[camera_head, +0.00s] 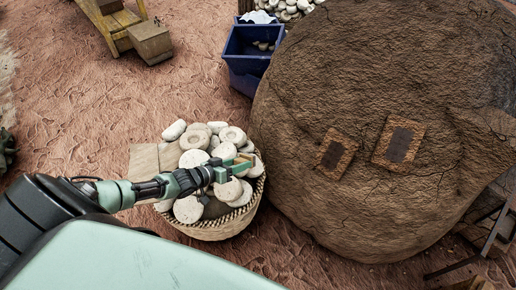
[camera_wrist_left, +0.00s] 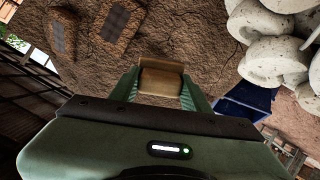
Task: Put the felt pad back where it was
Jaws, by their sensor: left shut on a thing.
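My left gripper (camera_head: 236,168) reaches in from the left over a round woven basket (camera_head: 215,231) of pale ring-shaped pieces. It is shut on a small tan-brown block-like piece, which I take to be the felt pad (camera_head: 243,162). In the left wrist view the felt pad (camera_wrist_left: 161,79) sits between the two green fingers (camera_wrist_left: 160,88), with a lighter upper strip and a darker lower face. In the head view it is above the right part of the basket's contents; any contact with them cannot be told. My right gripper is not in view.
A big mud kiln (camera_head: 360,200) with two brick-framed dark openings stands close right of the basket. Flat tan squares (camera_head: 144,160) lie at the basket's left edge. A blue crate (camera_head: 247,70) is behind, and a wooden box (camera_head: 150,42) farther left. Bare ground lies between.

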